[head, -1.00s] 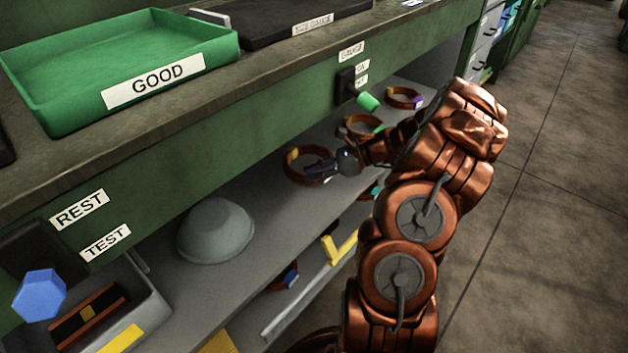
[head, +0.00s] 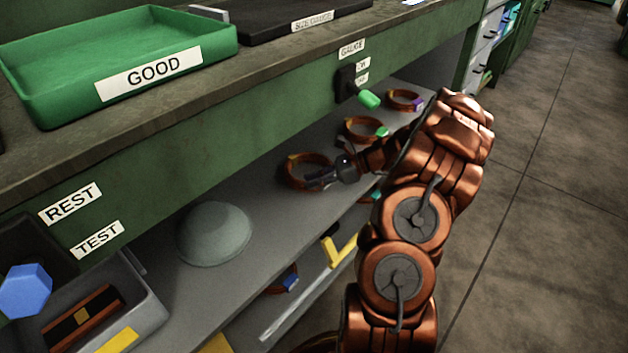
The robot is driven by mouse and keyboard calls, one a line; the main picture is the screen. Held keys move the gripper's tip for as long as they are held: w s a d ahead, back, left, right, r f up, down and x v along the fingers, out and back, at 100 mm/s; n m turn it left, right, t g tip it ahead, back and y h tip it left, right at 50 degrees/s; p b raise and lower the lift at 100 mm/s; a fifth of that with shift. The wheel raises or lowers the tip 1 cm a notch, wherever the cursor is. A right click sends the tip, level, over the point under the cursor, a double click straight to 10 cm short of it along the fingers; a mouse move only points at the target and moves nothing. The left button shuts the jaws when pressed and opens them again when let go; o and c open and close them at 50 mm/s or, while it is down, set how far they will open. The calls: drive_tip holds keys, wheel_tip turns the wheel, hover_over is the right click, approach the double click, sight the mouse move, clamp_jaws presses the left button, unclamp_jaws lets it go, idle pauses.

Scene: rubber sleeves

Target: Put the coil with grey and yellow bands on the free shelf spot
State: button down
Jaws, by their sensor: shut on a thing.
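A copper-brown coil (head: 290,172) with a small yellowish patch on its left side is in my gripper (head: 314,181), over the middle of the grey upper shelf (head: 262,205). My dark gripper is shut on the coil's near side. The coil lies nearly flat, and I cannot tell whether it touches the shelf. Its grey band is not clear. Farther back on the shelf are a coil with a green band (head: 383,132) and one with a purple band (head: 417,104). My arm hides part of the shelf's right side.
A grey dome (head: 214,234) stands on the shelf nearer me, with bare shelf between it and the held coil. The green bench front (head: 190,160) overhangs the shelf, with a green knob (head: 369,99). A grey box (head: 150,297) is at lower left.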

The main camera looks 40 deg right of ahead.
drive_tip(key=c, duration=1.1)
unclamp_jaws()
drive_tip(key=p+v, duration=0.3)
drive_tip(key=v, duration=0.9)
